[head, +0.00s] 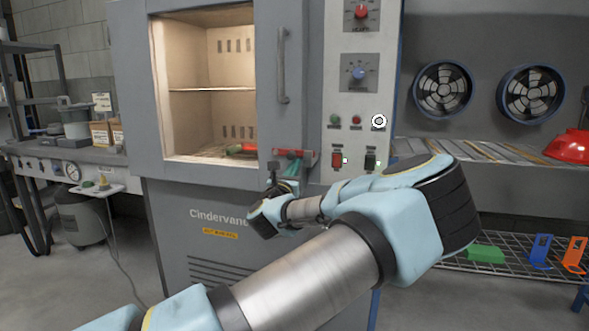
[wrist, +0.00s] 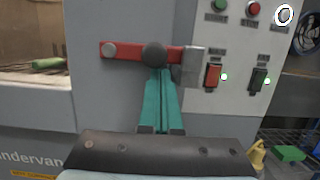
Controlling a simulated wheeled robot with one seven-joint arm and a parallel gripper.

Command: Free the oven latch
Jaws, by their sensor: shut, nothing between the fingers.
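The oven latch (wrist: 128,52) is a red bar lying level across the oven front, with a round grey bolt at its left end and a black knob (wrist: 154,55) near its middle. Its right end meets a grey metal catch (wrist: 190,66). In the head view the latch (head: 309,158) is below the door handle (head: 282,66), partly hidden by my gripper. My gripper (wrist: 161,74) has teal fingers, shut and empty, pointing up with their tips just under the knob. I cannot tell whether they touch it. It also shows in the head view (head: 290,158).
The oven (head: 200,235) has a lit chamber with a shelf. A control panel (head: 355,105) with dials, buttons and two switches is right of the latch. A wire rack (head: 450,245) holds green, blue and orange items. A bench (head: 45,148) stands at left.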

